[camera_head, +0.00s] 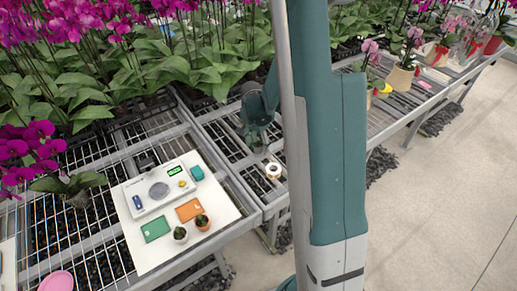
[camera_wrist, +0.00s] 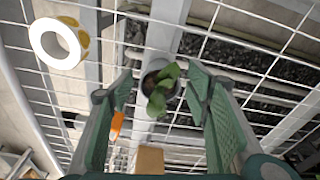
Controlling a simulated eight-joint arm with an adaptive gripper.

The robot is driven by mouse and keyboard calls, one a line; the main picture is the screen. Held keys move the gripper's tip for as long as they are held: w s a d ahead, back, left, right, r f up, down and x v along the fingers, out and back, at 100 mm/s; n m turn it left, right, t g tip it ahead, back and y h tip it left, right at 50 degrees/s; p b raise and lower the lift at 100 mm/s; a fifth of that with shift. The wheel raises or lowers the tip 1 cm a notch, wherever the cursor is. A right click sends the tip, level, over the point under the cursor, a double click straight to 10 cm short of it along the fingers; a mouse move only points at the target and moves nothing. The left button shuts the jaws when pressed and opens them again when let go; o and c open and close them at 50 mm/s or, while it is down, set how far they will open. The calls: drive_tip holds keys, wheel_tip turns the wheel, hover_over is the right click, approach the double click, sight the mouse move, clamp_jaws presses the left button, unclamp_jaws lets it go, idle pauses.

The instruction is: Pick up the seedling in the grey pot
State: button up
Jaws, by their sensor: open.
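In the wrist view a small seedling (camera_wrist: 160,98) with several green leaves stands in a round pot (camera_wrist: 148,82) that looks grey, with dark soil. It sits between the fingers of my gripper (camera_wrist: 159,80), which is open. Gaps show on both sides, so neither finger seems to touch the pot. In the head view my gripper (camera_head: 258,136) points down over the wire bench, left of my arm column. I cannot make out the seedling clearly there.
A roll of tape (camera_head: 273,170) lies close to my gripper; it also shows in the wrist view (camera_wrist: 38,42). A white board (camera_head: 150,257) to the left holds a scale (camera_head: 150,205), cards and two small potted plants. Flowering orchids (camera_head: 215,60) crowd the bench behind.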

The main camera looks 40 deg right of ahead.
sight(258, 145)
drive_tip(key=c, duration=1)
wheel_tip(258, 145, up, 10)
drive_tip(key=p, duration=0.2)
idle(0.7)
